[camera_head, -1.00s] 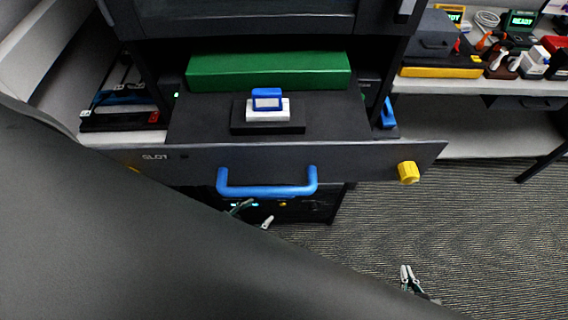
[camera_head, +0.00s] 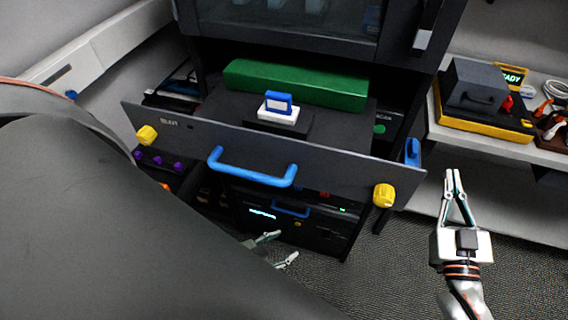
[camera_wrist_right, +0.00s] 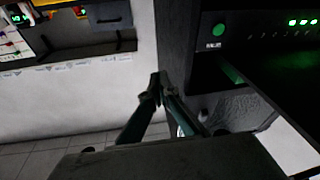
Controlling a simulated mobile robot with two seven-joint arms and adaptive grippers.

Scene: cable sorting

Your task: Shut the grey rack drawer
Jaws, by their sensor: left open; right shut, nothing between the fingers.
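The grey rack drawer (camera_head: 330,175) stands pulled out of the dark rack, its wide front panel towards me. The panel has a blue handle (camera_head: 250,174) and yellow knobs (camera_head: 147,135) (camera_head: 384,195). Inside are a green box (camera_head: 300,83) and a small blue-and-white piece (camera_head: 279,107) on a black block. My left gripper (camera_head: 285,248) is open and empty below the handle, apart from it; my dark arm link hides part of that arm. My right gripper (camera_head: 451,178) is shut and empty, right of the panel's right end. Its closed tips also show in the right wrist view (camera_wrist_right: 158,84).
A white shelf (camera_head: 480,146) at the right holds a grey case (camera_head: 482,85) on a yellow-edged base. A lower rack unit with a small blue handle (camera_head: 291,209) sits below the drawer. Patterned floor is clear in front of the rack.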

